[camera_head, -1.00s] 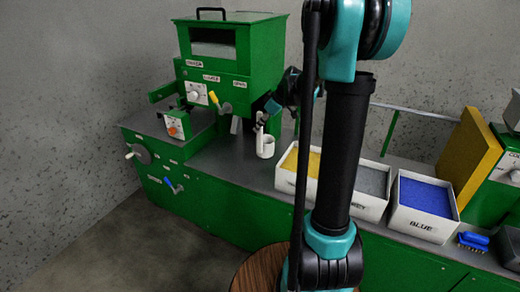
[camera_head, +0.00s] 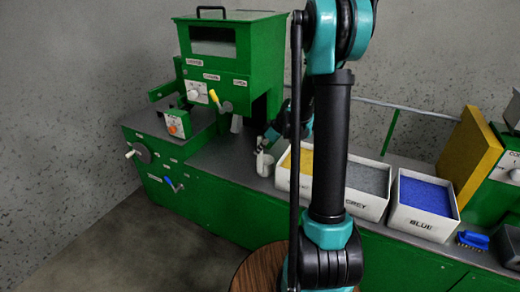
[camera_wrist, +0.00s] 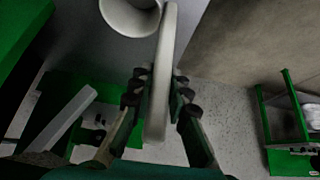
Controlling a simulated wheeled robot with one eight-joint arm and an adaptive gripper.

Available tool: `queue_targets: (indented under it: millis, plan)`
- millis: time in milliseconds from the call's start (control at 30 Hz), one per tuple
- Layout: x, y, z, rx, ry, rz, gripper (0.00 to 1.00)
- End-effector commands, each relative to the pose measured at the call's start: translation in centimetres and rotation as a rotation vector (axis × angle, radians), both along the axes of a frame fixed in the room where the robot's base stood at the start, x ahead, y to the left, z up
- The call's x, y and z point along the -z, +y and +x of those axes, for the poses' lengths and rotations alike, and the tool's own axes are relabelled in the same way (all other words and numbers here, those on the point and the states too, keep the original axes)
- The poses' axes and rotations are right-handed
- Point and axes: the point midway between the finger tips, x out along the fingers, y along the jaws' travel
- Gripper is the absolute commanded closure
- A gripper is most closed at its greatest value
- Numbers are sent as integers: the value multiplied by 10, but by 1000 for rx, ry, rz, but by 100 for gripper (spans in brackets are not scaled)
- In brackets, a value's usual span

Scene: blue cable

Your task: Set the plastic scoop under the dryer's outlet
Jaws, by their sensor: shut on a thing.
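The white plastic scoop (camera_head: 264,165) is upright beside the bench's front edge in the head view, right of and in front of the dryer's outlet. I cannot tell whether it touches the bench top. In the wrist view its round cup (camera_wrist: 130,14) is at the top and its long handle (camera_wrist: 161,80) runs between my fingers. My gripper (camera_wrist: 160,84) is shut on the handle; in the head view it (camera_head: 265,142) is partly hidden. The green dryer (camera_head: 232,60) stands at the back left, with its grey outlet chute (camera_head: 236,124) at the lower right.
Labelled bins of yellow (camera_head: 305,160), grey (camera_head: 368,180) and blue (camera_head: 424,195) granules stand close to the right of the scoop. Grey bench top (camera_head: 215,157) is clear left of the scoop.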

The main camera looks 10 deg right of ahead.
Motion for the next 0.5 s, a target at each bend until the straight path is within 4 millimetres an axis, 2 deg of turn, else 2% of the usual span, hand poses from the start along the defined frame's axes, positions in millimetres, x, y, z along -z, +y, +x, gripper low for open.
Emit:
queue_targets:
  millis: [200,233,300,367,500]
  plan:
    - [3,0,0,0,0,0,100]
    - [2,0,0,0,0,0,80]
    - [2,0,0,0,0,0,71]
    - [2,0,0,0,0,0,64]
    - [2,0,0,0,0,0,63]
